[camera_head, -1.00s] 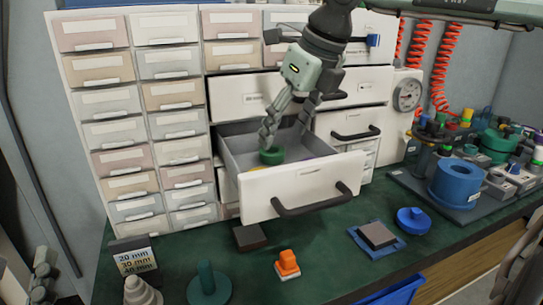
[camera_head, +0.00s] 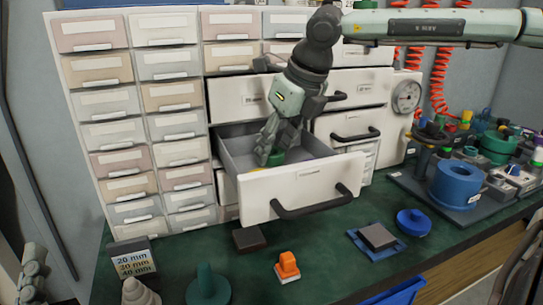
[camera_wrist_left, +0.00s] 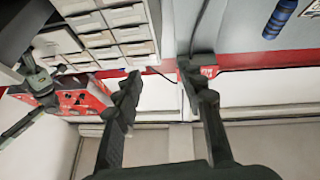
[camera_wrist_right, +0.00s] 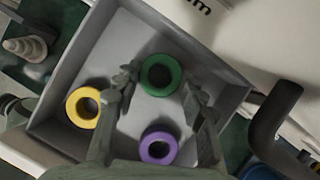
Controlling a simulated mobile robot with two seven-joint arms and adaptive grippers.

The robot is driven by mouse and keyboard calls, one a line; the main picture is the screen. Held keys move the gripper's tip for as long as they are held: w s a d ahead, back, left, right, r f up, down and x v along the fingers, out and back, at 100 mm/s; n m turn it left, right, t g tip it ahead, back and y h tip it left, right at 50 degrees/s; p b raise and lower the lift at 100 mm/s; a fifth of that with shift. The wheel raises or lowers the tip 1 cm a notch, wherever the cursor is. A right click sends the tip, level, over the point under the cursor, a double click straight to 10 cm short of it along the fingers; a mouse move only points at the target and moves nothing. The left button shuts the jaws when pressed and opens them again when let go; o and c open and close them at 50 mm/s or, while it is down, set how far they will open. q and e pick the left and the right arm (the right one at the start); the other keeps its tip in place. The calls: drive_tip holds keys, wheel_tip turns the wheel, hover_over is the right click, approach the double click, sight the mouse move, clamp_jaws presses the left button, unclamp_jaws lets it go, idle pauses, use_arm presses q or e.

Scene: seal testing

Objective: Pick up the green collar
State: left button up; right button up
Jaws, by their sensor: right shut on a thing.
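The green collar (camera_wrist_right: 160,91) lies in the open grey-lined drawer (camera_head: 237,147). In the right wrist view it is between the two fingertips of my right gripper (camera_wrist_right: 161,84), which is shut on it. In the head view my right gripper (camera_head: 273,150) reaches down into the drawer, and only part of the green collar (camera_head: 277,158) shows by the fingertips. A yellow collar (camera_wrist_right: 72,108) and a purple collar (camera_wrist_right: 171,148) lie apart from it on the drawer floor. My left gripper (camera_wrist_left: 160,78) is open and empty, away from the drawer.
The white drawer front (camera_head: 315,183) and its dark handle (camera_head: 315,205) stand out over the green bench. A blue ring block (camera_head: 457,190) stands at right.

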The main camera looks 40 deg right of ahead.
drive_tip(key=c, duration=0.4)
drive_tip(key=shift+r, duration=0.1)
